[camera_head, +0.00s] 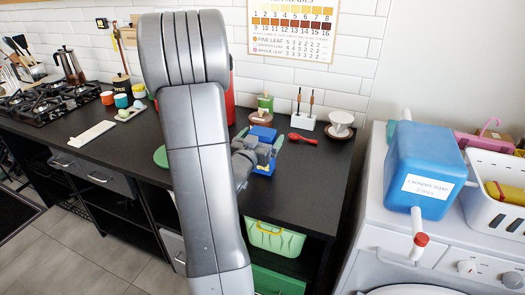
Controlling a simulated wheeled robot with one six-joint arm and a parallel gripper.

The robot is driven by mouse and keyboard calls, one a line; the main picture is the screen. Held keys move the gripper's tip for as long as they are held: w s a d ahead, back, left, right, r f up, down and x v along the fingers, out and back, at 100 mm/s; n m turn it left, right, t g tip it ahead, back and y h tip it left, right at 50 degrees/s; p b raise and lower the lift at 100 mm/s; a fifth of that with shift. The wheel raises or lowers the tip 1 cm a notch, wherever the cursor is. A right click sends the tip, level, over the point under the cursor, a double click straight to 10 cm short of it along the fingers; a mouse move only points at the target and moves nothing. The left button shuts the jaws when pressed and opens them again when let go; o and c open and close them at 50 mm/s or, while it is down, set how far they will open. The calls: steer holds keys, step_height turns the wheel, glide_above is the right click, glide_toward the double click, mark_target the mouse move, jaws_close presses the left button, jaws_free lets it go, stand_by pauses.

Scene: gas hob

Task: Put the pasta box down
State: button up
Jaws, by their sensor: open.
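A blue box (263,133), which looks like the pasta box, is on the dark countertop right of my arm. My gripper (262,145) is over it and hides its middle. Blue also shows below the gripper, with a little yellow. The gripper's jaws are open, with pale greenish fingertips on both sides of the blue. I cannot tell whether a finger touches the box or whether it stands fully on the counter.
A red spoon (301,138), a white holder (303,122) and a white dripper cup (340,122) are at the back right. A red object (231,100) is partly behind my arm. The counter's front right is clear. A blue soap jug (415,165) stands on the washer.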

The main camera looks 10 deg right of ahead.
steer(key=shift+w+d, duration=0.25)
steer(key=shift+w, duration=0.15)
steer(key=c, duration=1.9)
steer(key=shift+r, duration=0.15)
